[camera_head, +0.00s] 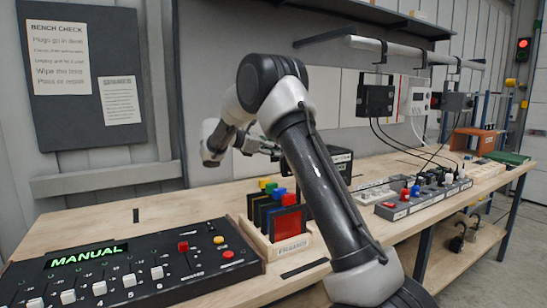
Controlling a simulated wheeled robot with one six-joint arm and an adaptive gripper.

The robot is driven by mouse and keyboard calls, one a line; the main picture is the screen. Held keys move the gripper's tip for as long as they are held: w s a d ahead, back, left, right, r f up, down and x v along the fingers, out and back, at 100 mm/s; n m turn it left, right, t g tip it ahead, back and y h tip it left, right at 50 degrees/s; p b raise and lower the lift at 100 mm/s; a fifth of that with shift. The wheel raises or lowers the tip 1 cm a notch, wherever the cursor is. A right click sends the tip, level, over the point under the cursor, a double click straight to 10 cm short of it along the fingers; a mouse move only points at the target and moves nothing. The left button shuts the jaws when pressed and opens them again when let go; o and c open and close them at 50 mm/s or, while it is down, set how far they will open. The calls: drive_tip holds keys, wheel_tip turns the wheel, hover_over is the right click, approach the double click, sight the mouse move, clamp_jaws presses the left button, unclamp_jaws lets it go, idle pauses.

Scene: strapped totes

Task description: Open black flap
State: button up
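A black box-like unit (341,158) with a pale label strip stands on the bench, partly hidden behind my arm. I cannot tell whether its dark face is the black flap, or whether any flap is open or shut. My gripper (274,151) is small in view, to the left of this unit and above the bench. My own forearm partly covers it. Its fingers are dark and hard to make out, so I cannot see whether they are apart or hold anything.
A black control panel (120,272) reading MANUAL lies at the front left. A wooden rack (284,246) holds upright dark panels with coloured tops. A grey connector block (425,198) with plugs sits to the right. Black boxes (376,100) hang from a rail with cables.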

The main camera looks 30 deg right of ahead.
drive_tip(key=w+a+f+n+t+h, duration=0.25)
drive_tip(key=w+f+n, duration=0.2)
drive_tip(key=w, duration=0.45)
drive_tip(key=shift+m+g+h, duration=0.35)
drive_tip(key=shift+h, duration=0.1)
drive_tip(key=shift+w+d+f, duration=0.1)
drive_tip(key=shift+d+f, duration=0.05)
drive_tip(key=shift+d, duration=0.95)
drive_tip(key=shift+w+d+f, duration=0.1)
drive_tip(key=shift+d+f, duration=0.1)
drive_tip(key=shift+d, duration=0.9)
drive_tip(key=shift+w+d+f, duration=0.1)
drive_tip(key=shift+d+f, duration=0.05)
drive_tip(key=shift+d, duration=0.95)
clamp_jaws()
